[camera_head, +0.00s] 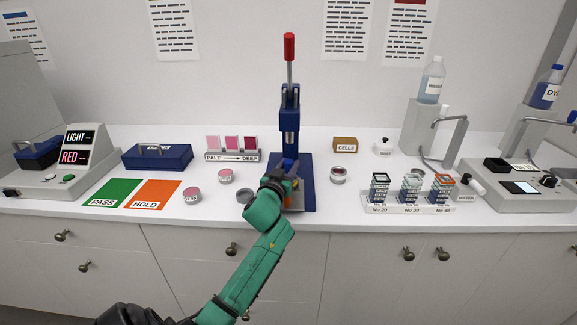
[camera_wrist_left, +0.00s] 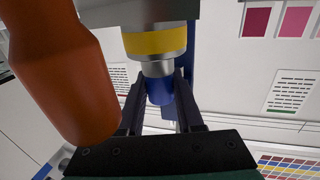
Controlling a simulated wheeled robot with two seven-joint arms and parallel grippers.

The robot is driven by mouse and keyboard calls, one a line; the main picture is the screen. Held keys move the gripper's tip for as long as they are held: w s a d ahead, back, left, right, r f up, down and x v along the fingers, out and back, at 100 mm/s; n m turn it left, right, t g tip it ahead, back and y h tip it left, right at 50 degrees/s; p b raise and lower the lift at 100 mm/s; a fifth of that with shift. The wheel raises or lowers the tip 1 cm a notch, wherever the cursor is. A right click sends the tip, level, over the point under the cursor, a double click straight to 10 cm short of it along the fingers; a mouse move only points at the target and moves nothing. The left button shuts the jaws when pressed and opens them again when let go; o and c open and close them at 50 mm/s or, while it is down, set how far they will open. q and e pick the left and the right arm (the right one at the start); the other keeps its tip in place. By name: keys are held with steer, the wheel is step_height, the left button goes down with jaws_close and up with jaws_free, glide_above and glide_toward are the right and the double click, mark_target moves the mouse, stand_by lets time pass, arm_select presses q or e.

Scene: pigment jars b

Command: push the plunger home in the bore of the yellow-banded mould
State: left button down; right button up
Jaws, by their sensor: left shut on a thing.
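In the left wrist view, the yellow-banded mould (camera_wrist_left: 157,43) is at the top centre, with bare grey metal next to its yellow band. The blue end of the plunger (camera_wrist_left: 159,91) is in line with this metal. My left gripper (camera_wrist_left: 161,88) is shut on that blue end, with one dark finger on each side. How deep the plunger sits in the bore is hidden. In the head view, my left gripper (camera_head: 285,179) is at the foot of the blue press (camera_head: 308,170) and hides most of the mould and plunger. My right gripper is not in view.
A large orange-brown rounded body (camera_wrist_left: 60,75) is close beside the left gripper in the wrist view. A grey round dish (camera_head: 244,196) and pink pots (camera_head: 192,195) stand left of the press. Sieve stacks (camera_head: 411,188) stand to its right. The press lever (camera_head: 289,48) is upright.

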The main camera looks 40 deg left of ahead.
arm_select(q)
steer(key=shift+f, duration=0.35)
steer(key=shift+c, duration=2.3)
jaws_free()
steer(key=b+v, duration=0.2)
steer(key=v, duration=1.2)
steer(key=shift+s, duration=0.25)
steer(key=shift+d, duration=0.1)
